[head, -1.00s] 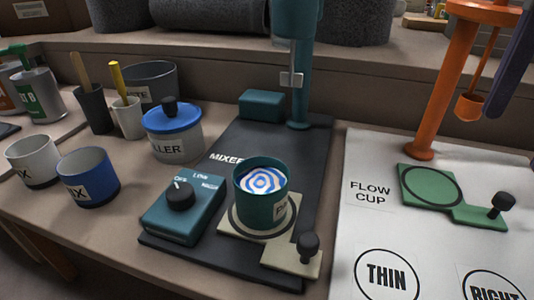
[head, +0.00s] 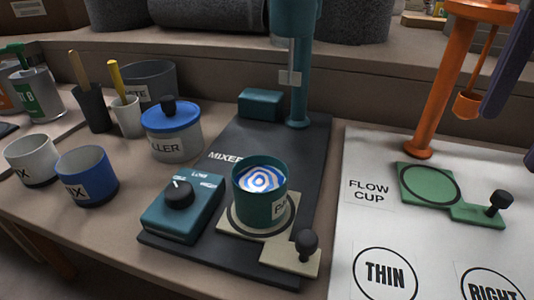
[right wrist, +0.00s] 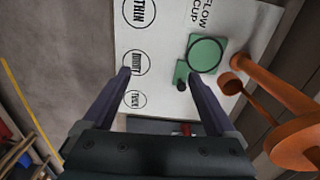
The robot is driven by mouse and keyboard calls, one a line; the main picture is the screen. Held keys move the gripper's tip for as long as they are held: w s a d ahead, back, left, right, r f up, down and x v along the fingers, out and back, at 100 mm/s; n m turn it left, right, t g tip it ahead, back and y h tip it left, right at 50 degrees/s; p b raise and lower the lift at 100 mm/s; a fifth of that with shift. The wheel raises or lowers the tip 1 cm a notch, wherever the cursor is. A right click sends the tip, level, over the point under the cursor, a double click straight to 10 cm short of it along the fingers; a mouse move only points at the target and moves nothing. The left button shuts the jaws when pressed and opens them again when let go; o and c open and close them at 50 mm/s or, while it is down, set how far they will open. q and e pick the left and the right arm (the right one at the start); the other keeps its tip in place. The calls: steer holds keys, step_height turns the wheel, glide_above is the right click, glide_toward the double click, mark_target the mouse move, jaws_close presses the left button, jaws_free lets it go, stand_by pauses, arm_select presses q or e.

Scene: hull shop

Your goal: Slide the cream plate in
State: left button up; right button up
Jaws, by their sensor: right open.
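The cream plate (head: 278,260) lies on the dark mixer base (head: 245,140), at its front right end. Its tab with a black knob (head: 307,244) reaches the base's front edge. A teal cup (head: 262,205) of blue and white swirled paint stands upright on the plate's ringed part. The mixer's stirring paddle (head: 290,78) hangs behind and above the cup, not in it. My right gripper (right wrist: 158,75) is open and empty above the flow cup sheet; dark purple finger parts show at the head view's right edge. My left gripper is not in view.
A teal switch box (head: 180,208) with a black dial stands left of the cup. An orange flow cup stand (head: 432,90) and green plate (head: 430,185) with a black knob are at right. Mix cups and a blue-lidded filler pot (head: 172,135) stand at left.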

mark_target(307, 238)
steer(key=a+n+p, duration=0.1)
steer(key=a, duration=0.2)
steer(key=a+f+n, duration=0.1)
steer(key=a+n, duration=0.1)
steer(key=a, duration=0.1)
steer(key=a+n+p, duration=0.1)
steer(key=a+n, duration=0.1)
steer(key=a, duration=0.2)
steer(key=shift+a+f+p, duration=0.1)
steer(key=shift+f+p, duration=0.2)
steer(key=shift+p, duration=0.05)
steer(key=c, duration=0.4)
steer(key=a+n, duration=0.1)
steer(key=a, duration=0.1)
steer(key=s+a+f+n, duration=0.1)
steer(key=a, duration=0.1)
steer(key=a+n+p, duration=0.1)
steer(key=a, duration=0.1)
steer(key=shift+s+a+f, duration=0.2)
steer(key=shift+a, duration=0.15)
steer(key=shift+c, duration=0.4)
steer(key=shift+n, duration=0.3)
step_height(307, 238, down, 8)
steer(key=b, duration=0.2)
steer(key=shift+f+b, duration=0.2)
steer(key=shift+b, duration=0.15)
steer(key=shift+f, duration=0.7)
steer(key=shift+c, duration=0.3)
jaws_close()
